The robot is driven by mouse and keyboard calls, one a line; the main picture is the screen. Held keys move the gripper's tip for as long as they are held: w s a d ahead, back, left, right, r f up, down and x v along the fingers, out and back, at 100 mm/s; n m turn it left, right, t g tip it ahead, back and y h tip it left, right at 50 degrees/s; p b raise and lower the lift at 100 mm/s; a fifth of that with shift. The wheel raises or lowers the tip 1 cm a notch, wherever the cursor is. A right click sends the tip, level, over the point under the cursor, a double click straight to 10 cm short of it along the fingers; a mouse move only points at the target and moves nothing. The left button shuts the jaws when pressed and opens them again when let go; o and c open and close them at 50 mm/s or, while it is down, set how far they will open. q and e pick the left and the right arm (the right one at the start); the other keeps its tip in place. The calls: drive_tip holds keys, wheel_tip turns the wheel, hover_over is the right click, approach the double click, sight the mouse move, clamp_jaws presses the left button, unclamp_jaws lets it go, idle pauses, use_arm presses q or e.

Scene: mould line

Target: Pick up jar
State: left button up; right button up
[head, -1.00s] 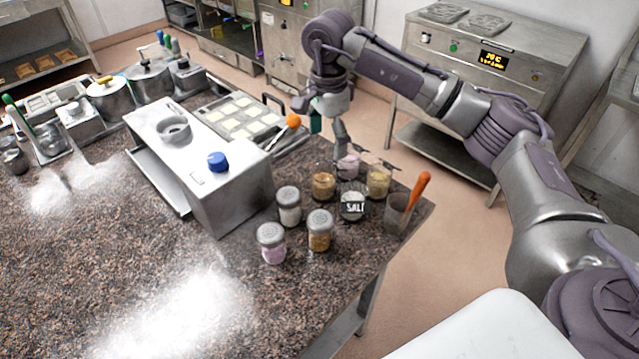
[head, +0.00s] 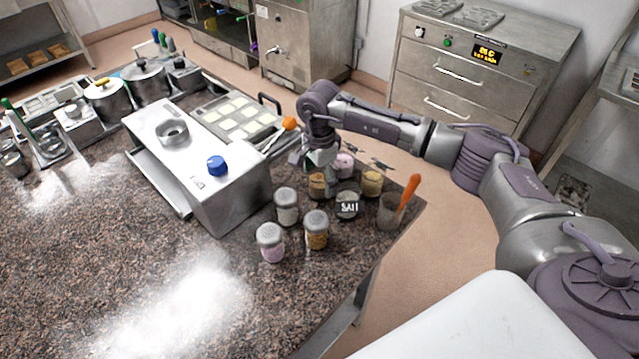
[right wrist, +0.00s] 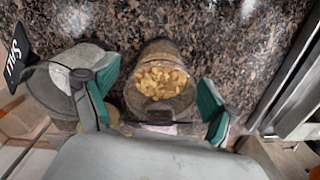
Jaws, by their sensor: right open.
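Several jars stand in a cluster on the granite counter (head: 120,235). A jar of amber-brown pieces (head: 316,188) is partly hidden under my right gripper (head: 320,164). In the right wrist view a jar of yellow-brown pieces (right wrist: 160,80) lies between the two teal fingers (right wrist: 157,105), which are open and apart. The salt jar (head: 347,203) is beside it and also shows at the left finger (right wrist: 75,75). Other jars are pink (head: 344,165), yellow (head: 372,183), white (head: 286,206), golden (head: 316,230) and pale pink (head: 270,243). My left gripper is not in view.
A metal box with a blue knob (head: 217,163) stands left of the jars. A tray of pale squares (head: 236,121) lies behind it. A cup with an orange-handled tool (head: 390,212) stands near the counter's right edge.

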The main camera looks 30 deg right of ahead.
drive_tip(key=c, duration=1.3)
drive_tip(key=shift+r, duration=0.1)
